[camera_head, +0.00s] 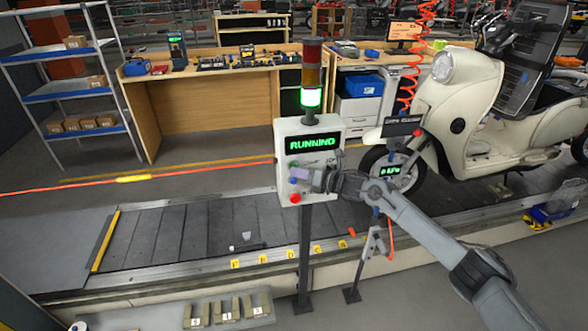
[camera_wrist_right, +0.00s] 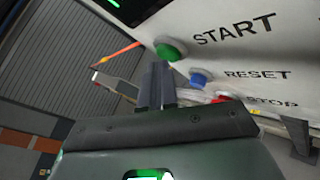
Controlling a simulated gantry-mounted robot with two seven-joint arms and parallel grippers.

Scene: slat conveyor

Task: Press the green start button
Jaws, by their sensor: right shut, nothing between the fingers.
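The control box (camera_head: 311,143) stands on a post over the conveyor, and its display reads RUNNING in green. The green start button (camera_wrist_right: 170,51) shows beside the word START in the right wrist view. Below it are the blue reset button (camera_wrist_right: 199,78) and the red stop button (camera_head: 295,198). My right gripper (camera_head: 303,177) is in front of the box at button height. In the wrist view its fingers (camera_wrist_right: 157,84) are shut and empty, with their tips close to the green button; I cannot tell whether they touch it. My left gripper is not in view.
A stack light (camera_head: 311,97) on top of the box glows green at its lowest section. A cream scooter (camera_head: 466,100) stands on the slat conveyor (camera_head: 180,238) to the right. A workbench (camera_head: 215,100) and a blue shelf rack (camera_head: 75,90) stand behind.

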